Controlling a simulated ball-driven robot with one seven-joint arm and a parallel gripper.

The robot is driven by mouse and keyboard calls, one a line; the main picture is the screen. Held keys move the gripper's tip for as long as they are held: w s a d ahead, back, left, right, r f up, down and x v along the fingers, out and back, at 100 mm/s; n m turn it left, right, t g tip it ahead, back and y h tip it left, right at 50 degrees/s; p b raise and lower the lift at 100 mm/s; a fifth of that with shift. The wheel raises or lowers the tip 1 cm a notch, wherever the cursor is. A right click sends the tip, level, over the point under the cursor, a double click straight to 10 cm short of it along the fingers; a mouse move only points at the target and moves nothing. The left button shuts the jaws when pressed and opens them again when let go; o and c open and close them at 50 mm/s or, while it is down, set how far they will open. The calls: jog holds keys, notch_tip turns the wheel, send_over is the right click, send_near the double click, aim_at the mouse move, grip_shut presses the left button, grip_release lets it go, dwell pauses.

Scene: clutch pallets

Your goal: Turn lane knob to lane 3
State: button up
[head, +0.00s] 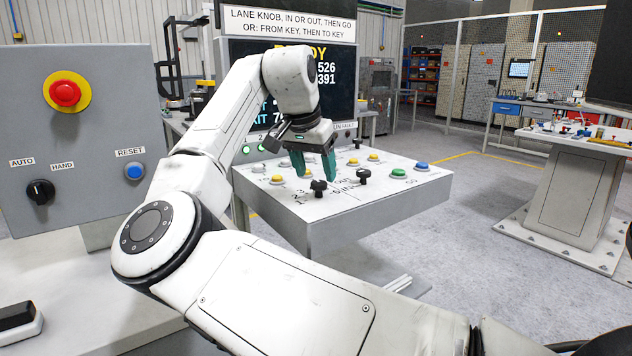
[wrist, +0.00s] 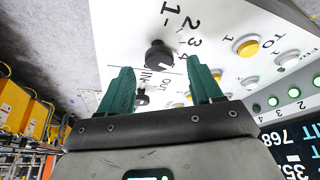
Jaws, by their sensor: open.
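The lane knob (head: 319,187) is a black knob on the grey console's white top, beside the printed numbers 1 to 4. In the wrist view the lane knob (wrist: 158,54) stands just beyond the fingertips, roughly centred between them. Which number it points to is not clear. My gripper (head: 315,174) has two teal fingers, open and empty, pointing down above and just behind the knob. It also shows in the wrist view (wrist: 163,74). A second black knob (head: 363,175), by the IN and OUT marks, stands to the right and is partly visible in the wrist view (wrist: 142,97).
The console (head: 400,192) also carries yellow buttons (head: 277,180), a green button (head: 398,173) and a blue button (head: 421,167). A screen (head: 330,85) stands behind it. A grey panel with a red stop button (head: 65,93) is at left. Open floor lies to the right.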

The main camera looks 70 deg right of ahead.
aim_at(319, 189)
jog(key=shift+x, duration=1.45)
jog(key=c, duration=1)
